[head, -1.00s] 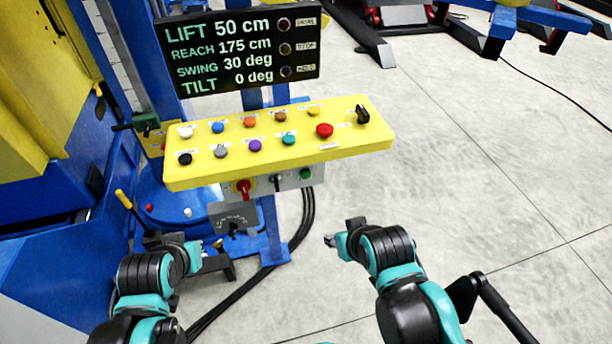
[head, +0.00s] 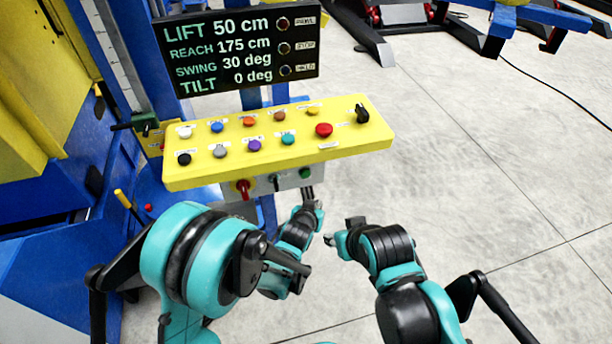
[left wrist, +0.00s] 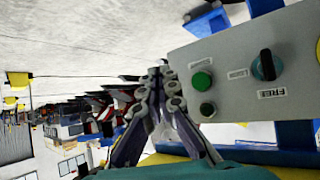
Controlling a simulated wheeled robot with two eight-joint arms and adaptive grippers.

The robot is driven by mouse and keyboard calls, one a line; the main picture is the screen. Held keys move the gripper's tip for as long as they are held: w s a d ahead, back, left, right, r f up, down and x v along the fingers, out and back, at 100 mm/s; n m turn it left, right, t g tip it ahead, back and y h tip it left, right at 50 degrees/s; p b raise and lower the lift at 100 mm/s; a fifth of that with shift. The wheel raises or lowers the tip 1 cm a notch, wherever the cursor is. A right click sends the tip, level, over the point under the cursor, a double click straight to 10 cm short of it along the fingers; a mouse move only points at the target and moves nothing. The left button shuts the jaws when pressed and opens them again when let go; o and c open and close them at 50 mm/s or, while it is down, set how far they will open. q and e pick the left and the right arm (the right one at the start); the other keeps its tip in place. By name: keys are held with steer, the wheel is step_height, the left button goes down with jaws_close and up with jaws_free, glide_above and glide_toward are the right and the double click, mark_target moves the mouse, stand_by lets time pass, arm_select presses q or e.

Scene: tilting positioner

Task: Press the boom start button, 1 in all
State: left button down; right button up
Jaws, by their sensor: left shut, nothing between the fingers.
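A green button (head: 305,173) sits at the right end of the grey panel (head: 290,181) under the yellow console. In the left wrist view the green button (left wrist: 202,81) has a small black button (left wrist: 207,108) beside it; the small labels are hard to read. My left gripper (head: 312,194) is shut and empty, just below and in front of the green button. In the left wrist view its closed fingertips (left wrist: 165,74) lie just left of the green button, apparently apart from it. My right gripper (head: 331,239) is lower, away from the panel; its fingers are unclear.
The yellow console (head: 375,139) carries several coloured buttons, a red button (head: 324,130) and a black knob (head: 362,114). A red switch (head: 243,187) and a black selector (head: 275,181) share the grey panel. A display (head: 236,50) stands above.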

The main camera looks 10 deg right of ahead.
mark_target(306, 175)
stand_by(0.3)
arm_select(q)
steer(key=w, duration=0.8)
steer(key=shift+w+a, duration=0.2)
steer(key=shift+w, duration=0.2)
steer(key=shift+w, duration=0.1)
stand_by(1.1)
steer(key=shift+w, duration=0.3)
steer(key=shift+w, duration=0.5)
stand_by(0.6)
steer(key=shift+s, duration=0.9)
